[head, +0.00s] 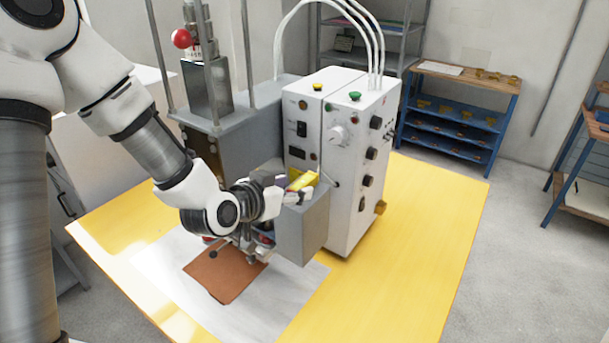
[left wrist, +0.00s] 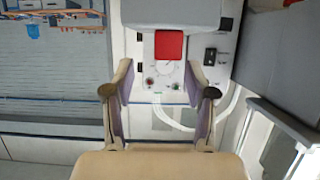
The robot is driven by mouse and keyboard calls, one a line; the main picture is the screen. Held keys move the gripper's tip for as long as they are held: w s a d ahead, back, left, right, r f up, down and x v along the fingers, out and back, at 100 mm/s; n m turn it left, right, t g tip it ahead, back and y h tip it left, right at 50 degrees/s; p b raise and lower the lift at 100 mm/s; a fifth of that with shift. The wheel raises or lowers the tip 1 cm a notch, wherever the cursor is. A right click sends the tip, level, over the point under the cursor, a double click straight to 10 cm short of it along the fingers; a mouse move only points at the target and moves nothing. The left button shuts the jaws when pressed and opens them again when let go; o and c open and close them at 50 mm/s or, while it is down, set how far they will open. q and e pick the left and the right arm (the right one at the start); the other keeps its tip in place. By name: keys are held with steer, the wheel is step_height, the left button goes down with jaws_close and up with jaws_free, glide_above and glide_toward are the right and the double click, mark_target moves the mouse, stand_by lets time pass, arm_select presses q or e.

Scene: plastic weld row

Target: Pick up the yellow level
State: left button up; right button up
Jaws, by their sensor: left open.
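The yellow level (head: 304,180) is a small yellow piece on top of the grey box at the front of the welding machine in the head view. My left gripper (head: 298,190) is right at it, and its fingers partly cover it. I cannot tell whether they touch it. In the left wrist view, the two fingers of my left gripper (left wrist: 161,78) are spread apart with a gap between them. A red square face (left wrist: 169,45) shows just beyond the gap, under a grey block. I cannot tell whether it belongs to the level. My right gripper is out of view.
The white control cabinet (head: 356,165) stands close beside the gripper, with cables above it. A brown sheet (head: 222,275) lies on a white area of the yellow table (head: 430,215). The table is clear at right. A blue shelf (head: 449,113) stands behind.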

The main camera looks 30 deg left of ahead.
mark_target(298, 186)
arm_select(q)
steer(key=w, duration=0.1)
steer(key=w+f+p, duration=0.1)
steer(key=w+f, duration=0.1)
steer(key=shift+w+a, duration=0.25)
steer(key=shift+w+d+f, duration=0.2)
steer(key=shift+w+d, duration=0.05)
steer(key=shift+w, duration=0.05)
steer(key=shift+s+a+r, duration=0.1)
steer(key=shift+s+a, duration=0.05)
steer(key=shift+s, duration=0.05)
jaws_close()
